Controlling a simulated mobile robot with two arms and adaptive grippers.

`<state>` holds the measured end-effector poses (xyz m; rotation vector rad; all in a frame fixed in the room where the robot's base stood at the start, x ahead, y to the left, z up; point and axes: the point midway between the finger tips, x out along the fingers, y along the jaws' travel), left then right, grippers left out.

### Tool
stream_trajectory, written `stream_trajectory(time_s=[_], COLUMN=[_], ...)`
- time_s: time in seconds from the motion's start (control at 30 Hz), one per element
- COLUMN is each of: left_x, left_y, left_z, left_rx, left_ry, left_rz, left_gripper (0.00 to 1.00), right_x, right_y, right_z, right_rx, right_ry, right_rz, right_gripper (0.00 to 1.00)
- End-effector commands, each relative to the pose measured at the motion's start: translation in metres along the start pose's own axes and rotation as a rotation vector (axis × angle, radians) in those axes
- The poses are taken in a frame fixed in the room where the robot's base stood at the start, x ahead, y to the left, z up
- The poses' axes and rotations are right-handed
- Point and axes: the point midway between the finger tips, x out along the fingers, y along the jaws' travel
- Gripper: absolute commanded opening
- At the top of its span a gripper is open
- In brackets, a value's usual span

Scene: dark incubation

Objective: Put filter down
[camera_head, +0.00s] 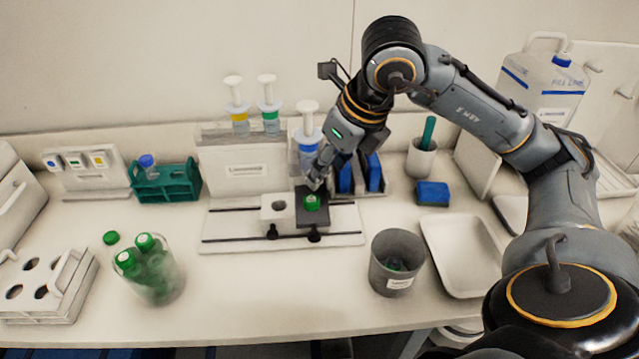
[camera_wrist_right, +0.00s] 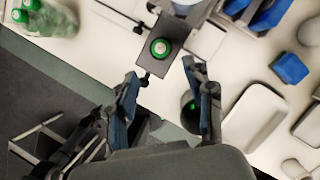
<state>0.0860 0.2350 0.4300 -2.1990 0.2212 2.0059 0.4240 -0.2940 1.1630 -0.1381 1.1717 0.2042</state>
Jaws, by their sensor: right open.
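A small round green piece (camera_head: 312,202) sits on the dark block (camera_head: 312,219) of the bench stand. It also shows in the right wrist view (camera_wrist_right: 160,48) as a green disc with a pale centre. I cannot tell whether it is the filter or a cap. My right gripper (camera_head: 317,180) is above and behind the block, pointing down. In the right wrist view its fingers (camera_wrist_right: 160,74) are spread apart with nothing between them, and the disc lies beyond their tips. My left gripper is not in view.
A large blue-collared syringe (camera_head: 308,128) stands just behind the gripper. A grey bin (camera_head: 396,265) and a white tray (camera_head: 458,250) are to the right. Green-capped bottles (camera_head: 152,270) stand left, near a teal rack (camera_head: 165,183). The bench front between bottles and bin is clear.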

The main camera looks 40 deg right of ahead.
Motion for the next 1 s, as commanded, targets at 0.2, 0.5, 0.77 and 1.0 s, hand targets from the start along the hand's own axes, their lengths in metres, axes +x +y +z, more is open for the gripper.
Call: stream_trajectory(time_s=[0.2, 0.5, 0.77, 1.0], left_x=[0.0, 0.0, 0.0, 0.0], left_y=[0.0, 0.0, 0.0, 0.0], left_z=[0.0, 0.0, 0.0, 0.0], left_rx=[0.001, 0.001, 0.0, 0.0], left_ry=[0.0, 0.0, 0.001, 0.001], left_rz=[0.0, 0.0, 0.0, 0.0], left_gripper=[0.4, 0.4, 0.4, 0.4], right_x=[-0.027, -0.031, -0.031, -0.031], right_y=[0.0, 0.0, 0.0, 0.0], right_z=[0.001, 0.0, 0.0, 0.0], right_rx=[0.001, 0.001, 0.001, 0.001], right_ry=[-0.002, 0.001, 0.001, 0.001], right_rz=[0.0, 0.0, 0.0, 0.0], right_gripper=[0.52, 0.52, 0.52, 0.52])
